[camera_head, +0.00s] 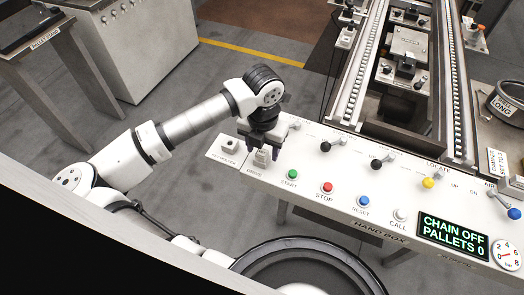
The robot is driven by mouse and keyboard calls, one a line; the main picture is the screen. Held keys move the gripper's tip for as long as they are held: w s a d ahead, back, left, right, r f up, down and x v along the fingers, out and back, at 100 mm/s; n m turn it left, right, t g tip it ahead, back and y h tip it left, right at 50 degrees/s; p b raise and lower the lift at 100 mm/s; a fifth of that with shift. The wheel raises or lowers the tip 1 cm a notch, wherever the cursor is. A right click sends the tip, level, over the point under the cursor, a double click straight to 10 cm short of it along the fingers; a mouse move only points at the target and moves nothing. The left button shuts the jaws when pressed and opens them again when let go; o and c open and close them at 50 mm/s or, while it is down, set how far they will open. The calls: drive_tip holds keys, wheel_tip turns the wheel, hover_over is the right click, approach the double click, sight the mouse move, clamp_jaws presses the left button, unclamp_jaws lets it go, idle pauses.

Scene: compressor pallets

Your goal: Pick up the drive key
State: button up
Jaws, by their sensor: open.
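My gripper (263,147) points down over the left end of the white control panel (320,201), its dark fingers open. Just below the fingers, a small pale grey piece (262,158) stands by the label DRIVE. It may be the drive key or its switch; I cannot tell which. The fingers partly hide it, and I cannot tell whether they touch it.
Green, red, blue and white buttons run along the panel's front, with several levers behind them. A lit display (453,236) reads CHAIN OFF, PALLETS 0. A conveyor (385,95) stands behind the panel.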

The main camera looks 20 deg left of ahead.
drive_tip(key=c, duration=1.1)
